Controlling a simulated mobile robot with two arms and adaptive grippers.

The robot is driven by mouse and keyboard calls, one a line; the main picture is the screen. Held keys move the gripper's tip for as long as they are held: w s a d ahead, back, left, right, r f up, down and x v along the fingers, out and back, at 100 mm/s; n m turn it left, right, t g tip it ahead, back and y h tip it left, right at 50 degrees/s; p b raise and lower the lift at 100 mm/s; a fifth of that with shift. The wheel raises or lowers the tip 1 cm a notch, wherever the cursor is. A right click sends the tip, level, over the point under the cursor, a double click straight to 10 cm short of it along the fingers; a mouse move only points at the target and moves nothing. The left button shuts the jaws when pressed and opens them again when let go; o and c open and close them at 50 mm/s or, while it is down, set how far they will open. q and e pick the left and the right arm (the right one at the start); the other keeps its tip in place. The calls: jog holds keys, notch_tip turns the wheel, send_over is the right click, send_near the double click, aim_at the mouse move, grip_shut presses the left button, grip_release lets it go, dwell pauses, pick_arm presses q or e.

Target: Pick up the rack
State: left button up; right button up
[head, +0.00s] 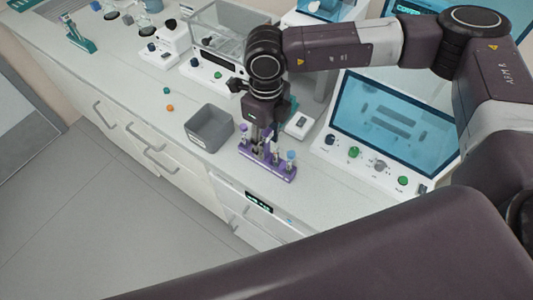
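A purple rack (283,173) stands on the white counter near its front edge. Several small tubes stand in it, with blue and white caps showing. My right gripper (262,138) points straight down at the middle of the rack, with its fingertips at the rack's upper part. The fingers overlap the rack and tubes, so I cannot tell whether they grip it or are only around it. My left gripper is out of view.
A grey open bin (209,128) stands just left of the rack. A small white device (299,125) is behind it, and a large machine with a blue window (385,118) is at the right. Small green and orange caps lie on the open counter at left.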

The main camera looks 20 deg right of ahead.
aim_at(267, 156)
jog(key=shift+f+p, duration=0.35)
jog(key=shift+f, duration=1.15)
jog(key=shift+c, duration=0.4)
grip_shut()
